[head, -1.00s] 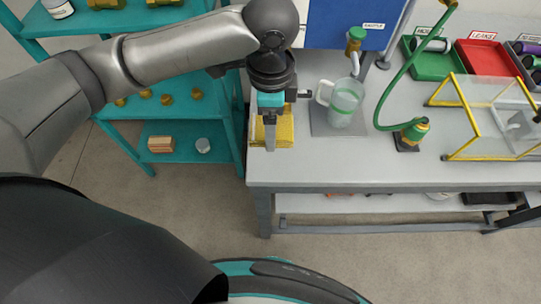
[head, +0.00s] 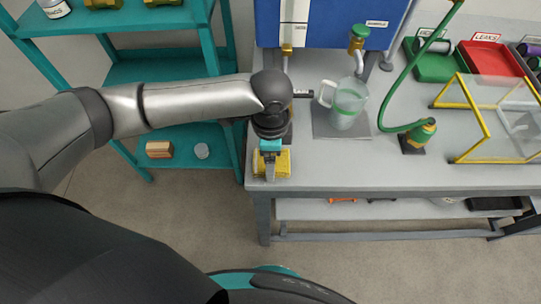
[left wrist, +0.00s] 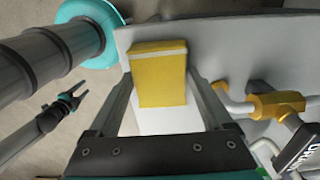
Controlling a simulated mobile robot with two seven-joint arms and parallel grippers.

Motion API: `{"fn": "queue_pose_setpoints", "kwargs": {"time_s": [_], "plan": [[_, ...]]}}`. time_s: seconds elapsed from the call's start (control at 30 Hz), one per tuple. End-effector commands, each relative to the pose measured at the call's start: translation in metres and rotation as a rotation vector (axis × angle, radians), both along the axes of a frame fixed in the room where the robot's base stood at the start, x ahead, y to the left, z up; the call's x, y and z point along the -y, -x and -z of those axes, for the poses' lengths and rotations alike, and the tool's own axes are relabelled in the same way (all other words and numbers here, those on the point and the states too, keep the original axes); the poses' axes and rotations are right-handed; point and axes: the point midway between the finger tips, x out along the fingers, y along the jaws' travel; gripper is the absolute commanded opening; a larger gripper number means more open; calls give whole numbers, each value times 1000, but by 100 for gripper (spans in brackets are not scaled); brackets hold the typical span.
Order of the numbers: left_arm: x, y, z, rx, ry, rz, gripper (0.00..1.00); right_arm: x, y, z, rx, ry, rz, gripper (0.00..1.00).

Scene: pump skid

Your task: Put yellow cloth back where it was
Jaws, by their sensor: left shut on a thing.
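The yellow cloth (head: 260,160) is a folded block at the front left corner of the grey bench (head: 400,178). My left gripper (head: 270,172) points down over it and is shut on it. In the left wrist view the cloth (left wrist: 160,77) sits between the two fingers, with a pale band near its far edge. I cannot tell whether the cloth touches the bench top. My right gripper (left wrist: 75,97) shows small at the left of the left wrist view, its fingers apart and empty. It is out of the head view.
A clear jug (head: 347,103) stands on a grey pad behind and right of the cloth. A green hose (head: 408,70) and a yellow-framed clear guard (head: 500,120) are further right. Teal shelves (head: 160,70) stand left of the bench. The bench front centre is clear.

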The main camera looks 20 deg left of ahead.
Motion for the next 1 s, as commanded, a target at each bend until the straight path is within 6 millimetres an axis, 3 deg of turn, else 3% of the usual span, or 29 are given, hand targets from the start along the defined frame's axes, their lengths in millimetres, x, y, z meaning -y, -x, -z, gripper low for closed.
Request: {"fn": "queue_pose_setpoints", "kwargs": {"time_s": [0.17,0.2,0.33,0.67,1.0], "plan": [[0,0,2,-1,0,0,39,0,0,-1,0,0,1,50],[0,0,3,0,0,0,85,0,0,-1,0,0,1,50],[0,0,2,0,0,0,100,0,0,-1,0,0,1,50],[0,-1,-3,2,0,0,100,0,0,0,0,0,1,50],[1,-1,-70,5,2,0,100,-1,0,-20,1,-1,1,50]]}}
